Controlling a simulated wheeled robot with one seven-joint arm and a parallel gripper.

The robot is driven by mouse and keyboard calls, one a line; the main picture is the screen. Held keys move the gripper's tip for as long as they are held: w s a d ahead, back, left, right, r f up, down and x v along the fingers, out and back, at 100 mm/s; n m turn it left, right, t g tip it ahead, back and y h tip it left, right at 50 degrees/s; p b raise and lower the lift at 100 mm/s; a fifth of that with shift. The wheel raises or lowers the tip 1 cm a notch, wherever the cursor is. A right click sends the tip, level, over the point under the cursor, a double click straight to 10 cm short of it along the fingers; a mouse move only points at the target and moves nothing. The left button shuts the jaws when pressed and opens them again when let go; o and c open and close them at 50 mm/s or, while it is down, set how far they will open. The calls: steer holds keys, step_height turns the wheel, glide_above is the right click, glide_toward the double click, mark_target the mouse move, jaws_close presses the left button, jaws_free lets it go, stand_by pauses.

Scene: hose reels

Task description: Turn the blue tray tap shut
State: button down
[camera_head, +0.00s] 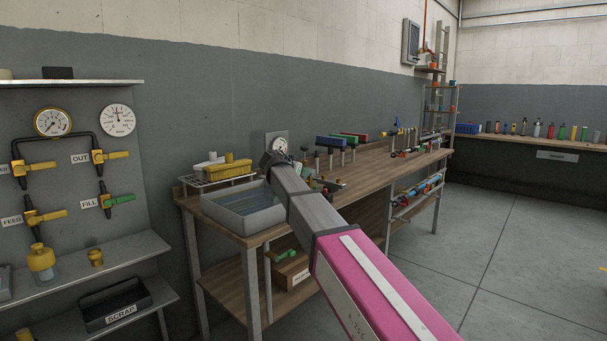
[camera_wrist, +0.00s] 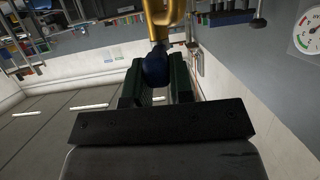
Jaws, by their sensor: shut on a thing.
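In the wrist view, the blue tap handle (camera_wrist: 155,66) sits between the two dark green fingers of my gripper (camera_wrist: 157,84). The brass tap body (camera_wrist: 161,16) runs up from the handle to the top edge of the picture. My gripper is shut on the handle. In the head view, my grey and pink arm reaches over the bench, and my gripper (camera_head: 272,159) is at its far end near the wall. The tap is hidden there behind my arm. The grey tray (camera_head: 217,216) stands on the bench, left of my arm, with water in it.
A rack with yellow items (camera_head: 226,170) stands behind the tray. The wooden bench (camera_head: 370,184) carries tools to the right. A panel (camera_head: 72,150) with labelled taps and gauges is at left. The floor (camera_head: 510,240) at right is clear.

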steer(key=shift+a+f+m+g, duration=0.1)
steer(key=shift+m+g, duration=0.2)
steer(key=c, duration=1)
jaws_free()
steer(key=v, duration=1)
steer(key=shift+s+a, duration=0.25)
steer(key=shift+a, duration=0.05)
